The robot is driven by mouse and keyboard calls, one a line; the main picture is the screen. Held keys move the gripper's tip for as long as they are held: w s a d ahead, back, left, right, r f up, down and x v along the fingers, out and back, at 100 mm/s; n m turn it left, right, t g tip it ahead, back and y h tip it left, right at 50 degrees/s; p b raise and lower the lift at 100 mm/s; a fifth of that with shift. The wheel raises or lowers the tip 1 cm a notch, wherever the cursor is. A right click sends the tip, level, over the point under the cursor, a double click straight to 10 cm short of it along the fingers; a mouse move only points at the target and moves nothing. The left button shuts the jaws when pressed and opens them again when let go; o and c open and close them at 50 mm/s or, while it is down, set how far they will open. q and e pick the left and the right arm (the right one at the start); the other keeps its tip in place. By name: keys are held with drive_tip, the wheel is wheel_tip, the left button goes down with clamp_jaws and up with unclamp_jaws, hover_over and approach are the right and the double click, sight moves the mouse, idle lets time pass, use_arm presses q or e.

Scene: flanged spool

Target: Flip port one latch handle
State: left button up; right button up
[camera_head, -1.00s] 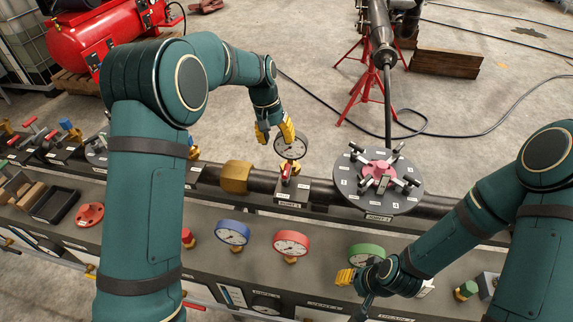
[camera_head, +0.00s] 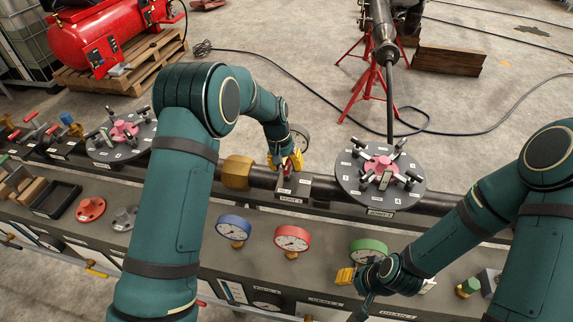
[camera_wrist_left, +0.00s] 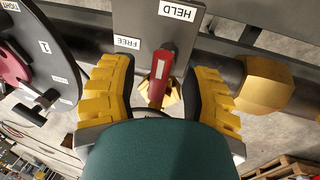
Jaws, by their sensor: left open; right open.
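In the left wrist view the red handle (camera_wrist_left: 159,78) is fixed to a grey plate (camera_wrist_left: 158,18) marked HELD and FREE. My left gripper (camera_head: 284,162) is at the handle. In the left wrist view its open yellow fingers (camera_wrist_left: 163,84) stand on both sides of the handle, with gaps visible. My right gripper (camera_head: 346,276) is open and empty near the front panel, by the green gauge.
A round flange (camera_head: 350,193) with several black clamps and a pink hub is right of the block. A brass collar (camera_head: 237,173) is on the pipe to the left. A gauge (camera_head: 300,137) stands just behind my left gripper. Blue, red and green gauges line the front.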

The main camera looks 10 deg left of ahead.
use_arm(q)
clamp_jaws()
